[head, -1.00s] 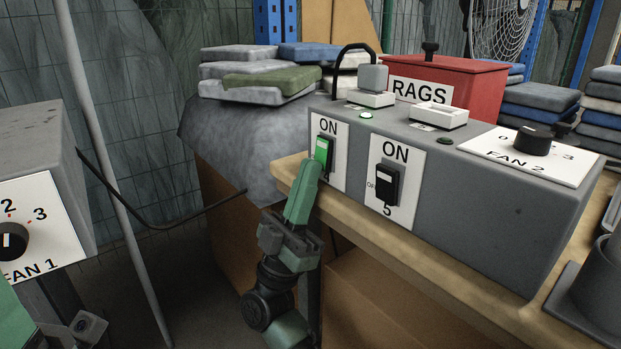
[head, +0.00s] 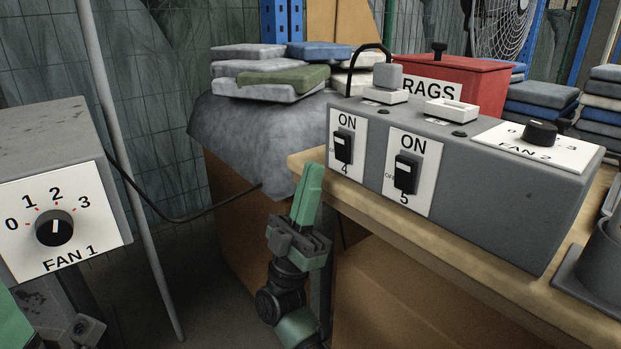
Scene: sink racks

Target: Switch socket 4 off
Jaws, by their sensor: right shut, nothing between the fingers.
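The socket 4 switch (head: 343,147) is a black rocker on a white plate marked ON and 4, at the left of the grey socket box's front. It shows no green light, and the small lamp (head: 384,111) above it is dark. A grey plug (head: 387,77) with a black cord sits in the socket on top. The socket 5 switch (head: 406,174) beside it is also black and unlit. My right gripper (head: 313,168) is shut and empty, pointing up, a little left of and below the socket 4 switch, apart from it. My left gripper is out of view.
The grey box stands on a wooden bench (head: 430,262) with a FAN 2 knob (head: 540,133) on its right. A FAN 1 box (head: 45,150) stands at left, its knob (head: 54,228) pointing at 2. Folded cloths (head: 268,75) and a red RAGS bin (head: 440,75) are behind.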

